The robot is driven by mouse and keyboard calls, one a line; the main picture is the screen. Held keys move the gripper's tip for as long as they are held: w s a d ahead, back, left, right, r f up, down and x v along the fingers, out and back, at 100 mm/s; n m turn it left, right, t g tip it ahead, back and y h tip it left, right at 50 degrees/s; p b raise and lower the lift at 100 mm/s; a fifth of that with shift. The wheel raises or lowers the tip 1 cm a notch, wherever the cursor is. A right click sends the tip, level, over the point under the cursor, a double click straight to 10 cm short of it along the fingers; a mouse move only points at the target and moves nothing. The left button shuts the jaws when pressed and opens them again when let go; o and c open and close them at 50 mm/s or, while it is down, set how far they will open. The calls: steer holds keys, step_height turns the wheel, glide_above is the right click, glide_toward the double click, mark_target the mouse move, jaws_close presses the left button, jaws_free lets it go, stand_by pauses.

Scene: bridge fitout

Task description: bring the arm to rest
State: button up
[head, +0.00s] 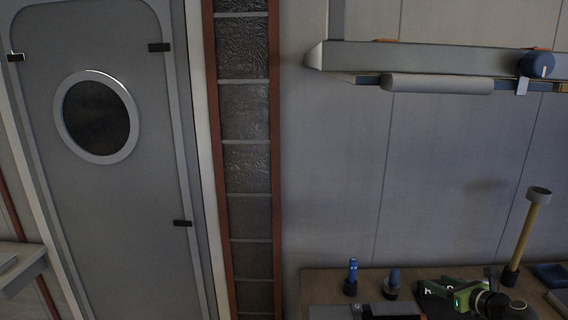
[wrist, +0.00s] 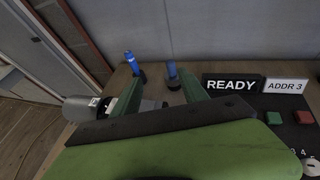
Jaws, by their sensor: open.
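My gripper (wrist: 160,77) shows in the wrist view with its two green fingers spread apart and nothing seen between them. Beyond the fingertips are two blue-topped items in dark round holders, one at the left (wrist: 131,63) and one at the right (wrist: 172,72). In the head view my green arm (head: 462,298) is low at the bottom right, over the workbench. The same blue items stand left of it, one at the left (head: 352,272) and one at the right (head: 394,278). The fingertips are not clear in the head view.
The workbench (head: 316,284) runs along the wall. A READY sign (wrist: 231,84), an ADDR 3 sign (wrist: 285,87) and buttons lie right of the gripper. A wooden-handled tool (head: 525,240) stands upright at the right. A door (head: 150,215) is at left.

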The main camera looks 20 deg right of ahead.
steer(key=w+a+f+n+y+b, duration=0.1)
steer(key=w+a+n+y, duration=0.15)
steer(key=w+a, duration=0.65)
steer(key=w+a+n+y+b, duration=0.1)
steer(key=w+a+y+b, duration=0.15)
steer(key=w+a, duration=0.6)
steer(key=w+a+r+m+t+h+b, duration=0.1)
steer(key=w+a+r+m+t+h, duration=0.15)
steer(key=w+a+m, duration=0.55)
steer(key=w+a+r+m+t+h+b, duration=0.1)
steer(key=w+a+r+m+t+b, duration=0.25)
steer(key=a, duration=0.85)
steer(key=s+a+f+m+g+h, duration=0.25)
steer(key=f+m+g, duration=0.25)
steer(key=f+m, duration=0.5)
steer(key=s+a+f+m+g+h, duration=0.1)
steer(key=f+m+g+h, duration=0.3)
steer(key=f+m, duration=0.55)
steer(key=s+a+f+m+g+y, duration=0.2)
steer(key=s+a+f+m+g, duration=0.1)
steer(key=s, duration=0.5)
steer(key=s+a+f+m+g+y, duration=0.2)
steer(key=s+a+f+m+g, duration=0.1)
steer(key=s+f+m+g, duration=0.2)
steer(key=s+g, duration=0.2)
steer(key=s, duration=0.2)
steer(key=shift+s+a+g+y+p, duration=0.15)
steer(key=shift+s+g+y+p, duration=0.15)
steer(key=shift+y+p, duration=0.1)
